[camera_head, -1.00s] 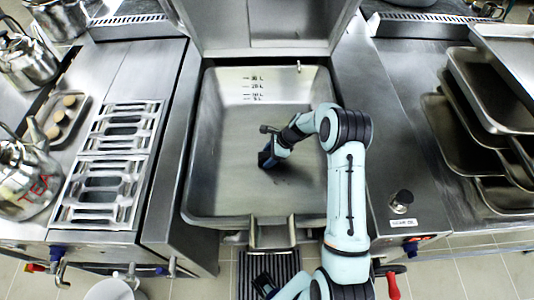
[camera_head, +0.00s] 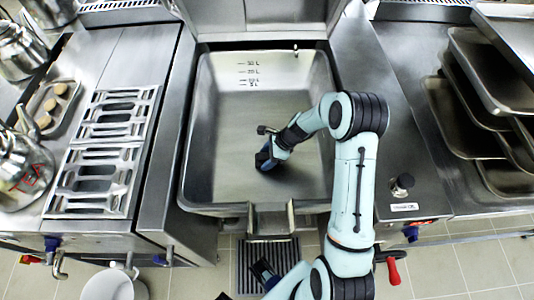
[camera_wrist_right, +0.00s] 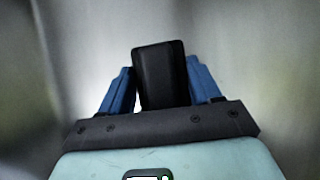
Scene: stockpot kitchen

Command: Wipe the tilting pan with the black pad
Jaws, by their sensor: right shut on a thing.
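The tilting pan (camera_head: 207,170) is a deep steel basin in the middle of the head view, with its lid raised behind it. My right gripper (camera_head: 264,160) reaches down inside the pan, low over the front half of its floor. In the right wrist view, its blue fingers are shut on the black pad (camera_wrist_right: 160,76), which stands between them. The pad's underside is hidden, so I cannot tell whether it touches the floor. A dark part with a pale blue link at the bottom of the head view may be my left gripper; its jaws are unclear.
A steel counter with a grate (camera_head: 103,150), kettles (camera_head: 22,165) and a small tray (camera_head: 52,103) lies on the left. Stacked steel trays (camera_head: 465,120) stand on the right. A white bucket (camera_head: 110,287) is on the floor at front left. The pan's walls surround my right gripper.

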